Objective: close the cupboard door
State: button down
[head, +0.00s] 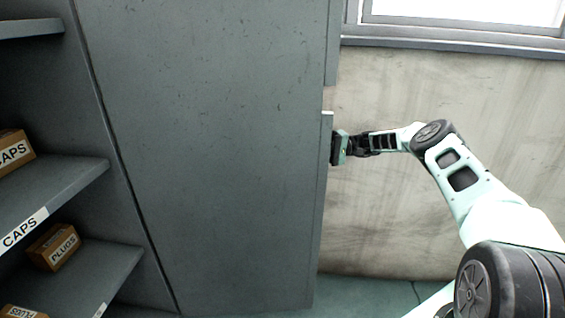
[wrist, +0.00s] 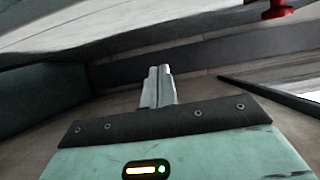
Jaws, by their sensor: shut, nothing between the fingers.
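The grey cupboard (head: 205,140) fills the middle of the head view as a tall flat panel. A narrow strip at its right edge looks like the cupboard door (head: 324,200), seen nearly edge-on; how far it stands open I cannot tell. My gripper (head: 338,147) is at this edge, on its right side, about halfway up. Its fingertips are hidden there in the head view. In the wrist view the two fingers (wrist: 158,86) are together with nothing between them. Whether they touch the door is unclear.
Open shelves (head: 60,185) at the left hold small boxes marked CAPS and PLUGS (head: 55,246). An upper grey panel (head: 333,45) stands above the door strip. A stained wall (head: 400,235) and window lie right. A red knob (wrist: 278,9) shows in the wrist view.

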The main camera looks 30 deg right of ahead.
aim_at(291, 162)
jog(key=shift+s+a+p, duration=0.4)
jog(key=shift+a+p, duration=0.2)
jog(key=shift+a, duration=1.15)
jog(key=shift+s+a+p, duration=0.45)
jog(key=shift+a+p, duration=0.1)
jog(key=shift+a, duration=1.25)
jog(key=shift+s+a+p, duration=0.4)
jog(key=shift+a+p, duration=0.2)
jog(key=shift+a, duration=1.15)
jog(key=shift+s+r, duration=0.1)
